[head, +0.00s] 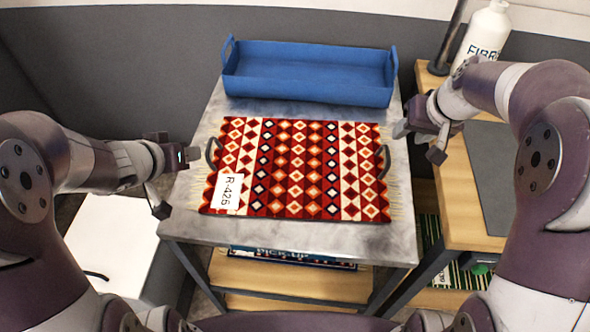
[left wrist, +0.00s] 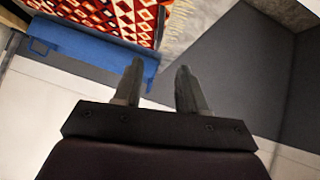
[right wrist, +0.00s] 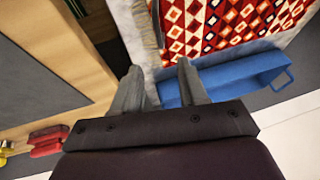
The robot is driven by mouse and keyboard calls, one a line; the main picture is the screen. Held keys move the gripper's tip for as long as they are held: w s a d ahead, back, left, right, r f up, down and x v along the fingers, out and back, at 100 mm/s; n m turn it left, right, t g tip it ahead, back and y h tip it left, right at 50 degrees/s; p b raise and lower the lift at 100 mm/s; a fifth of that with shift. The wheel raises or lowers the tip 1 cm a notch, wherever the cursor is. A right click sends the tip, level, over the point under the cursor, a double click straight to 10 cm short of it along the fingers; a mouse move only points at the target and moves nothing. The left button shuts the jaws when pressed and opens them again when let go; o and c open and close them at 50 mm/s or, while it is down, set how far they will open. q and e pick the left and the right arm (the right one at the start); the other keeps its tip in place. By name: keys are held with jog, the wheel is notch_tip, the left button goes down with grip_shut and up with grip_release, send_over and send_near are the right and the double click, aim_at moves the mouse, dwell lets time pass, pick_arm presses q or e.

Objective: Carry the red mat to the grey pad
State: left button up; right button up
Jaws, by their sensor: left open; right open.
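The red mat (head: 300,165), patterned with diamonds and tagged R-426, lies flat on a grey table. It has a dark handle at its left edge (head: 212,154) and another at its right edge (head: 384,161). The mat also shows in the left wrist view (left wrist: 112,14) and right wrist view (right wrist: 232,22). My left gripper (head: 176,180) is open and empty, just left of the left handle. My right gripper (head: 420,143) is open and empty, right of and slightly beyond the right handle. The grey pad (head: 492,170) lies bare on a wooden bench at the right, partly hidden by my right arm.
A blue tray (head: 307,85) stands behind the mat on the table (head: 205,225). A white bottle (head: 483,35) and a dark post stand at the bench's (head: 455,205) back. A gap separates table and bench. Rolled or folded rugs (head: 290,257) sit on lower shelves.

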aim_at(207, 149)
pick_arm(q)
jog(key=x, duration=1.2)
jog(key=shift+d, duration=0.1)
pick_arm(e)
jog(key=x, duration=1.2)
pick_arm(q)
grip_shut()
pick_arm(e)
grip_shut()
